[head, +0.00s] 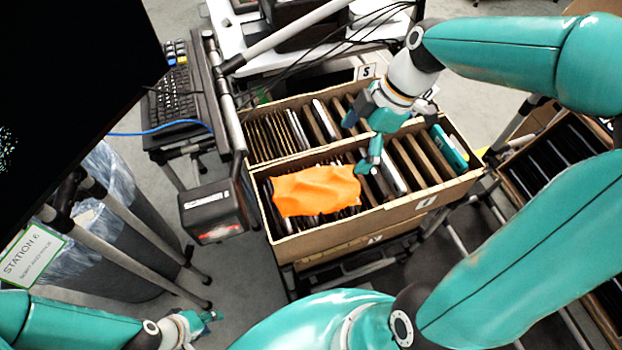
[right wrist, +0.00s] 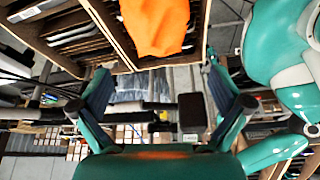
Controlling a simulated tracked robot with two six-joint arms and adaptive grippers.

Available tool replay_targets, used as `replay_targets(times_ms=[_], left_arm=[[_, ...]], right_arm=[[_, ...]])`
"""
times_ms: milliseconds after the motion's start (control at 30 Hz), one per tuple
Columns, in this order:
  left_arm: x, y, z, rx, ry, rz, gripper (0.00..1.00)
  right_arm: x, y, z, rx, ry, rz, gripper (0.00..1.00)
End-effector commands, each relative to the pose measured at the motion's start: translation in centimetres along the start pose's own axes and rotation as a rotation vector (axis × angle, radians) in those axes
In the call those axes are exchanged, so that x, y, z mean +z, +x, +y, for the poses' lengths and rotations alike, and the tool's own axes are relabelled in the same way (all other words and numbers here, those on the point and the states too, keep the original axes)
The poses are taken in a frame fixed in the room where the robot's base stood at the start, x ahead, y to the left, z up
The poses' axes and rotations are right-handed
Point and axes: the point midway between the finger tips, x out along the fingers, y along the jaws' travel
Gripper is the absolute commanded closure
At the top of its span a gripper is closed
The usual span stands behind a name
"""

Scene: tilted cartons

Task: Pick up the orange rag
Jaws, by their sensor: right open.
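The orange rag (head: 316,190) lies draped over the upright items in the near compartment of a cardboard carton (head: 345,222), toward its left end. In the right wrist view the rag (right wrist: 156,25) shows at the top centre, beyond the fingertips and partly cut off by the frame edge. My right gripper (head: 358,140) is above the carton, up and to the right of the rag, with its fingers spread and empty. The fingers also show apart in the right wrist view (right wrist: 163,85). My left gripper (head: 207,318) is low at the bottom left, far from the rag; its finger opening is unclear.
A dark boxy device (head: 212,212) stands close to the carton's left side. A keyboard (head: 172,95) and a metal post are further left. A bin with a clear liner (head: 120,190) is at left. Another carton (head: 560,160) is at right. Cables run behind.

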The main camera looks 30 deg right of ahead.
Motion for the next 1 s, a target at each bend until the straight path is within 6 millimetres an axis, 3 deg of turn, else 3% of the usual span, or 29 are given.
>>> replay_targets(times_ms=[200,400,767,1000], left_arm=[[0.0,-0.3,0.1,0.0,-0.001,-0.001,0.6],[0.0,-0.5,0.2,0.0,-0.001,0.0,0.6],[0.0,-1.1,0.4,0.0,0.0,0.0,0.6],[0.0,-1.9,0.7,0.0,0.0,0.0,0.6]], right_arm=[[-0.9,5.1,0.1,-0.019,-0.021,0.0,0.0],[-1.1,8.8,0.2,-0.018,-0.027,0.0,0.0],[-1.3,11.3,0.4,-0.019,-0.027,0.0,0.0],[-1.4,14.5,0.7,-0.019,-0.027,0.0,0.0]])
